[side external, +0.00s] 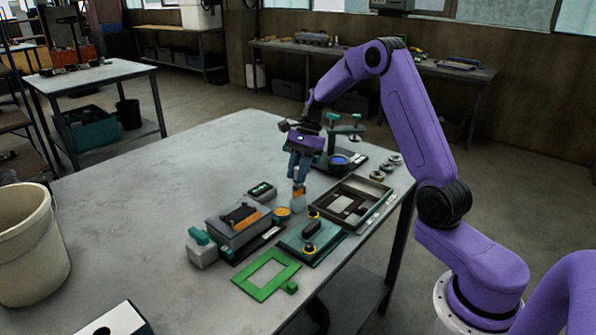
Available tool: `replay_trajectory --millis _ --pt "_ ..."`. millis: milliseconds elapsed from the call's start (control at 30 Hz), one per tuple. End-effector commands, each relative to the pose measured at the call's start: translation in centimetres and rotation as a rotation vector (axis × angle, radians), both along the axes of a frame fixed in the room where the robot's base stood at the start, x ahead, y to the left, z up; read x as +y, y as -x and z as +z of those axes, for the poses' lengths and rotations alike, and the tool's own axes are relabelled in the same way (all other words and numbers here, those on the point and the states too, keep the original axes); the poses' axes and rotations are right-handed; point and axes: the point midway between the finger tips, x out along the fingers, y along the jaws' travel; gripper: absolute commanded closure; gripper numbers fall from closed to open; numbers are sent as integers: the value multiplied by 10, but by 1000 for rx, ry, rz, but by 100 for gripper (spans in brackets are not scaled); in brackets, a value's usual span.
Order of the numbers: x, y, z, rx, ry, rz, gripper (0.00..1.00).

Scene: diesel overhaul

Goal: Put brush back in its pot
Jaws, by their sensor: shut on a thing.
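My gripper (299,175) points down over the middle of the table's work area and is shut on the brush (299,191). The brush hangs roughly upright, with an orange band and a pale lower end. The handle's upper part is hidden between the fingers. A small round pot (282,214) with an orange top stands just left of and in front of the brush's lower end. I take this as the brush's pot. The brush appears beside it, not in it. I cannot tell whether its tip touches the table.
Left of the pot are a grey box (237,222) and a small dark tray (262,191). A teal plate with black-and-yellow knobs (311,240), a green frame (266,276) and a brown tray (374,191) are near. A teal stand (343,140) rises behind.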

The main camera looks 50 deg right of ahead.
Motion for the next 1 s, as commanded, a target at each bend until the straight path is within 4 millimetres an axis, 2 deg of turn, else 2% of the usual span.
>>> replay_trajectory --millis 967,1000 --pt "0 0 -21 1 -1 -1 100" --pt "0 0 -21 0 -1 -1 68"
